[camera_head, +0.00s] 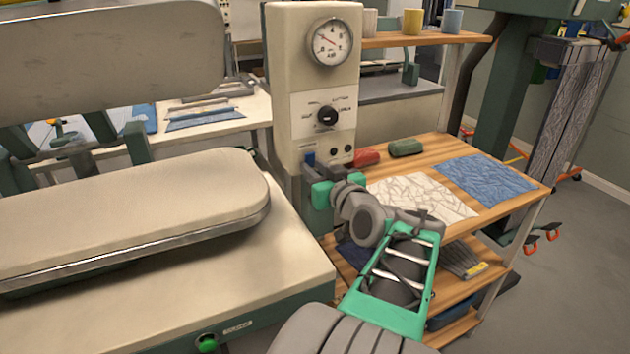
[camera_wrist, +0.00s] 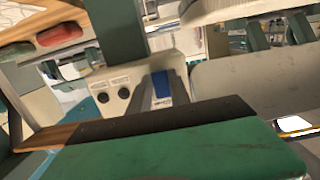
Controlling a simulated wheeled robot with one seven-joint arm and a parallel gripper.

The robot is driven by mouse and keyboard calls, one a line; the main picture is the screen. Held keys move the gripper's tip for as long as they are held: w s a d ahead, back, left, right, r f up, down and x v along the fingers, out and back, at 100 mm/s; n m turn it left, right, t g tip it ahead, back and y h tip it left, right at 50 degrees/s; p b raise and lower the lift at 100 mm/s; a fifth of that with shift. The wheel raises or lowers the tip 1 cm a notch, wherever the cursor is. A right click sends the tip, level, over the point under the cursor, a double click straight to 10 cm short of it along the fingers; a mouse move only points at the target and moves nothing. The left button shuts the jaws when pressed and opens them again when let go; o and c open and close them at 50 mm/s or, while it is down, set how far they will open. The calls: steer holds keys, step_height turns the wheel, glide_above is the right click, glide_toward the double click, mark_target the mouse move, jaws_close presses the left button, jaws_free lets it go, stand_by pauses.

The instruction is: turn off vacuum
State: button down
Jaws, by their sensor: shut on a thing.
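The control column (camera_head: 283,92) is cream with a round pressure gauge (camera_head: 331,42), a black rotary knob (camera_head: 327,116) and two small dark knobs (camera_head: 340,151) low on its face. A blue switch (camera_head: 309,158) sits at its lower left. The wrist view shows this blue switch (camera_wrist: 163,86) beside a grey part and the two dark knobs (camera_wrist: 110,97). My gripper (camera_head: 338,186), with green fingers, is at the column's lower end, just below the switch. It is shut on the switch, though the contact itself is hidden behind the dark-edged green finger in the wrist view.
A padded pressing board (camera_head: 130,205) lies left of the column, under a raised upper plate (camera_head: 105,55). At the right, a wooden shelf (camera_head: 520,200) holds white cloth (camera_head: 420,196), blue cloth (camera_head: 486,177), and red (camera_head: 366,157) and green (camera_head: 405,147) items. Open floor lies far right.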

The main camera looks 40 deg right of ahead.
steer(key=c, duration=1.2)
jaws_free()
steer(key=shift+s, duration=0.45)
steer(key=v, duration=0.6)
steer(key=shift+s+a+b, duration=0.3)
steer(key=shift+s+a, duration=0.05)
steer(key=shift+s, duration=0.05)
steer(key=shift+r, duration=0.2)
